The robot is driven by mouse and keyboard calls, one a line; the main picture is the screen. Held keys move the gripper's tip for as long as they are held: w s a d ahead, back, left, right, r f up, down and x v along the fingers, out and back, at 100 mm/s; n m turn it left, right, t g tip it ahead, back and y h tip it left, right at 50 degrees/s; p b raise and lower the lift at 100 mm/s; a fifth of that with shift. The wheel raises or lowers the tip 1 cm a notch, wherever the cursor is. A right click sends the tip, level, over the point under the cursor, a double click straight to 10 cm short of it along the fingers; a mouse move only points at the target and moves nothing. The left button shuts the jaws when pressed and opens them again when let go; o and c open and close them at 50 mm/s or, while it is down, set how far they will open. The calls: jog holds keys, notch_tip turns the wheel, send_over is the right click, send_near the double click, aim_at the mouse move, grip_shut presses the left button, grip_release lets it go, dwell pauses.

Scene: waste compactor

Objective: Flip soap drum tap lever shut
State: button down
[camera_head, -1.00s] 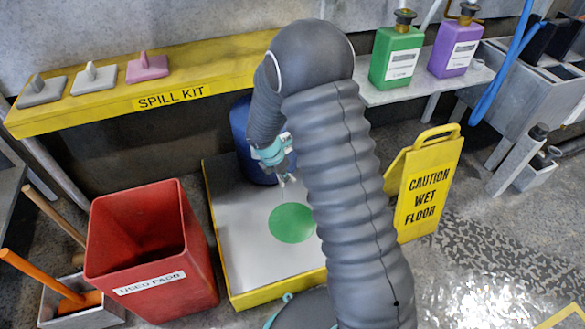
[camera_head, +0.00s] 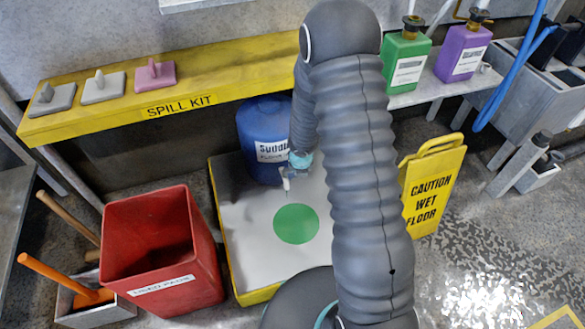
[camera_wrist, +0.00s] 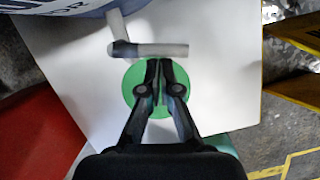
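The blue soap drum (camera_head: 262,130) stands at the back of the low white platform, partly behind my arm; its edge also shows at the top left of the wrist view (camera_wrist: 60,6). In the wrist view, a pale tap pipe (camera_wrist: 119,27) comes from the drum and a grey lever bar (camera_wrist: 160,50) lies sideways from a dark joint. My gripper (camera_wrist: 160,64) has its two fingertips together, just below the bar in the picture; contact cannot be told. In the head view my gripper (camera_head: 287,176) is small beside the tap, in front of the drum.
A green disc (camera_head: 296,223) marks the white platform (camera_head: 255,265). A red used-pads bin (camera_head: 160,240) stands left, a yellow wet-floor sign (camera_head: 435,190) right. The yellow spill-kit shelf (camera_head: 100,118) runs behind. Green (camera_head: 403,60) and purple (camera_head: 464,50) bottles stand at back right.

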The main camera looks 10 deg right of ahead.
jog(key=shift+w+d+n+p, duration=0.4)
jog(key=shift+d+n+p, duration=0.15)
jog(key=shift+n+p, duration=0.2)
jog(key=shift+w, duration=0.3)
jog(key=shift+s, duration=0.1)
dwell(0.5)
